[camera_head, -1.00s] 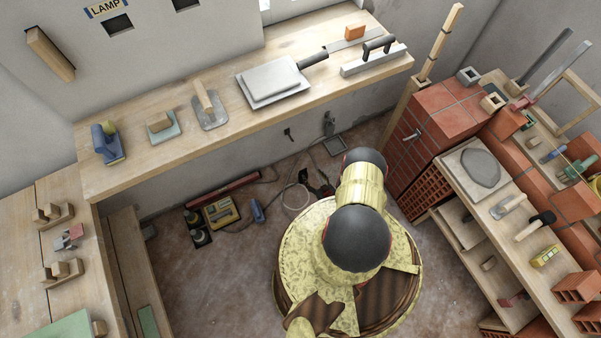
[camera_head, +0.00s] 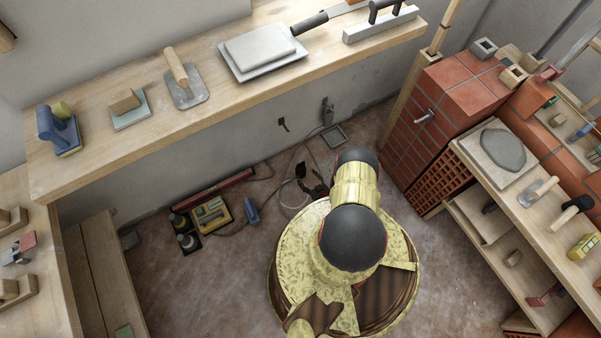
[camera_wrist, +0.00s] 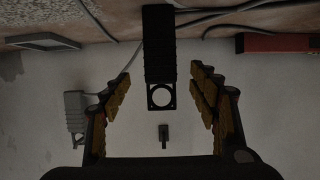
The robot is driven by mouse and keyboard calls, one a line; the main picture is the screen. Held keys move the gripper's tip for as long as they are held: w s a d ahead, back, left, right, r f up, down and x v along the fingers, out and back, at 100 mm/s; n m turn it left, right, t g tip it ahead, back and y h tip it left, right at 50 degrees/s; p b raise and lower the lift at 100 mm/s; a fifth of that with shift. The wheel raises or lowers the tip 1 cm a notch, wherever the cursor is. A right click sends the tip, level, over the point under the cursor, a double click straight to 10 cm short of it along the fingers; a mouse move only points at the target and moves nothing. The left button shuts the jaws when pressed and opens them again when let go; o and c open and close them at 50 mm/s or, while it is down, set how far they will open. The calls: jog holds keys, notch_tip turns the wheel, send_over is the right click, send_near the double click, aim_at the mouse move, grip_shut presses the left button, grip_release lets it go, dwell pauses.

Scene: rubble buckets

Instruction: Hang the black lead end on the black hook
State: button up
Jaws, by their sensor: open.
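The black lead end (camera_wrist: 158,45) is a dark ribbed block with a square ring at one end. In the wrist view it lies between the fingers of my gripper (camera_wrist: 160,74), with a gap visible on each side. My gripper is open. The small black hook (camera_wrist: 164,136) is on the pale wall, beyond the ring and apart from it in the picture. In the head view the black hook (camera_head: 283,125) is on the wall below the long shelf. A dark piece that looks like the lead end (camera_head: 301,170) shows beside my arm, which hides most of my gripper.
A grey fitting (camera_head: 327,110) is on the wall right of the hook; it also shows in the wrist view (camera_wrist: 75,110). Loose cables, a red bar (camera_head: 213,189) and a yellow tray (camera_head: 209,215) lie on the floor. The wooden shelf (camera_head: 150,150) overhangs the wall. A brick stack (camera_head: 440,115) stands right.

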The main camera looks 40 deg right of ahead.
aim_at(302, 170)
jog(key=b+x, duration=0.1)
jog(key=x, duration=0.4)
jog(key=b+x, duration=0.1)
jog(key=x, duration=0.1)
jog(key=shift+w+d+r+b, duration=0.1)
jog(key=shift+w+r+b, duration=0.2)
jog(key=shift+b, duration=0.05)
jog(key=shift+c, duration=0.3)
jog(key=c, duration=1.3)
jog(key=shift+r, duration=0.1)
jog(key=shift+c, duration=0.2)
